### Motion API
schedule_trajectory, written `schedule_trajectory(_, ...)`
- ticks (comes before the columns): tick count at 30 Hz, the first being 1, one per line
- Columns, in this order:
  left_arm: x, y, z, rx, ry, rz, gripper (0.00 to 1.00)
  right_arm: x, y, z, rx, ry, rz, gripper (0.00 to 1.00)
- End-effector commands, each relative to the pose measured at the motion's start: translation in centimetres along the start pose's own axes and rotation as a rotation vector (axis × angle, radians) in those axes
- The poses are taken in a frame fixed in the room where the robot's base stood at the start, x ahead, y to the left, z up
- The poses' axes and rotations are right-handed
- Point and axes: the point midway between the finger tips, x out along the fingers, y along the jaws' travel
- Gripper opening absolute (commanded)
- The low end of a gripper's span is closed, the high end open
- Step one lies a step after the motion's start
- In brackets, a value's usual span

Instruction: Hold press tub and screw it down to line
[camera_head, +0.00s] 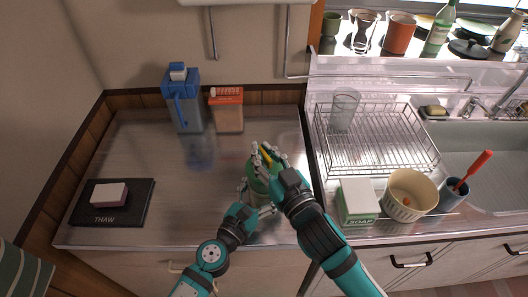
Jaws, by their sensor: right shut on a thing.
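The press tub (257,184) is green and stands on the steel counter near its front right. A small yellow part (265,154) shows at its top, between my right fingers. My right gripper (268,160) comes down over the top of the tub and is shut on it, covering much of it. My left gripper (255,198) is low at the front of the tub, with fingers to its left and right sides. Whether the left fingers press on the tub is too small to tell. Any line on the tub is hidden.
The steel counter (150,150) is mostly clear. A blue jug (187,108) and an orange-lidded container (228,112) stand behind. A black THAW board (130,212) with a pinkish block lies left. A soap box (357,201), cream pot (409,195) and dish rack (385,150) are right.

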Motion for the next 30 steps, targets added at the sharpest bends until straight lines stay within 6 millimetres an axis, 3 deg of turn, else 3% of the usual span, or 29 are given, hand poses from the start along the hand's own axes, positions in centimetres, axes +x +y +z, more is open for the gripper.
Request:
schedule_trajectory(12, -0.03, -0.31, 0.07, 0.003, -0.001, -0.007, 0.2, 0.06, 0.26, -0.2, 0.0, 0.004, 0.184, 0.0)
schedule_trajectory(28, -0.06, -0.26, 0.03, 0.004, 0.0, -0.006, 0.2, 0.04, 0.32, -0.2, -0.006, 0.002, 0.205, 0.0)
schedule_trajectory(29, -0.06, -0.26, 0.03, 0.004, 0.0, -0.006, 0.2, 0.04, 0.32, -0.2, -0.006, 0.002, 0.205, 0.12)
schedule_trajectory(30, -0.06, -0.25, 0.02, 0.003, 0.0, -0.006, 0.2, 0.04, 0.31, -0.21, -0.006, 0.002, 0.205, 0.17)
